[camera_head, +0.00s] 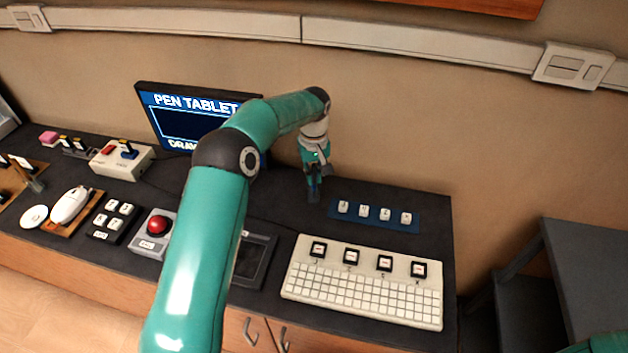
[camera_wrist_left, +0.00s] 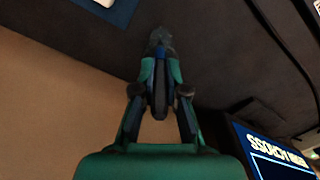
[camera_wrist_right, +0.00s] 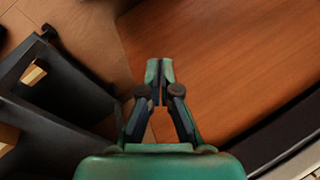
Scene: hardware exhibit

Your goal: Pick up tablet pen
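The tablet pen is a slim dark blue upright piece in the left wrist view (camera_wrist_left: 160,76), between my left gripper's fingers (camera_wrist_left: 161,70). The fingers close against it from both sides. In the head view my left gripper (camera_head: 315,168) points down at the back of the desk, left of the blue key strip, with a dark piece below its tips. The pen's lower end is hard to tell from the dark surface. The black drawing tablet (camera_head: 254,262) lies in front, partly behind my left arm.
A monitor reading "PEN TABLET" (camera_head: 160,110) stands behind my left arm. A blue strip with white keys (camera_head: 375,216) and a white keyboard (camera_head: 360,293) lie to the right. A red button box (camera_head: 153,240), mouse (camera_head: 70,204) and switch box (camera_head: 122,162) stand left.

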